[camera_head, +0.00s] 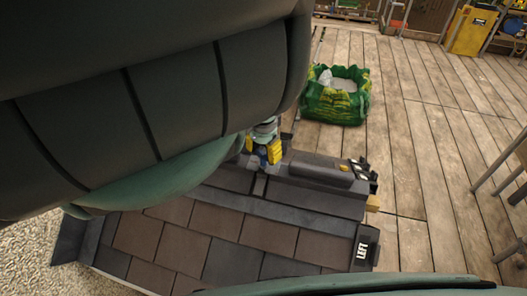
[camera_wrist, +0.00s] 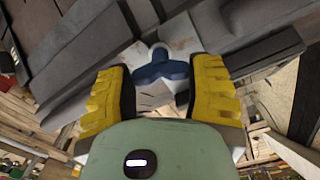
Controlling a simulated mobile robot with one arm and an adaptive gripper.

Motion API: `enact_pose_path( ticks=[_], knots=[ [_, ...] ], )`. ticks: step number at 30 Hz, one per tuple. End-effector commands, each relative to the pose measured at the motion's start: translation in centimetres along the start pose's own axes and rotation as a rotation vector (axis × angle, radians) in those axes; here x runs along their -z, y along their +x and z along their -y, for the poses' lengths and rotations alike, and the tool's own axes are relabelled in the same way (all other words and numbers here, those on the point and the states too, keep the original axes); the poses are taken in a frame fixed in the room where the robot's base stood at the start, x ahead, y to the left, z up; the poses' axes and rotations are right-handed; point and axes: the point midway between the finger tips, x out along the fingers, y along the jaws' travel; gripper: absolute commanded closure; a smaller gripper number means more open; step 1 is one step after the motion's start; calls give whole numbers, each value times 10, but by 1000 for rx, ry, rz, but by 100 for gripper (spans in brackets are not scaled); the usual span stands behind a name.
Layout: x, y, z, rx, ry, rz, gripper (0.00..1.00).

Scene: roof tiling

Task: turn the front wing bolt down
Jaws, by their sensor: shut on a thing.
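The blue wing bolt (camera_wrist: 160,70) is in the wrist view, with its two wings spread sideways and a rounded stem above them. In the head view my gripper (camera_head: 264,152) is down at the upper edge of the tiled roof piece (camera_head: 230,262), partly hidden behind my arm. Pale, rust-marked metal shows around the bolt in the wrist view.
A dark ridge block (camera_head: 320,172) lies right of my gripper, with small dark and yellow parts at its end. A plate marked LEFT (camera_head: 362,250) stands at the roof's right edge. A green bag (camera_head: 336,98) sits behind on the plank floor (camera_head: 415,130), which has open room.

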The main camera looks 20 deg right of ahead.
Motion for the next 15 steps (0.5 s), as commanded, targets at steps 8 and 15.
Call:
enact_pose_path(
  ticks=[8,15],
  knots=[
    [0,-1,0,0,2,1,80],
    [0,0,0,0,1,0,22]
  ],
)
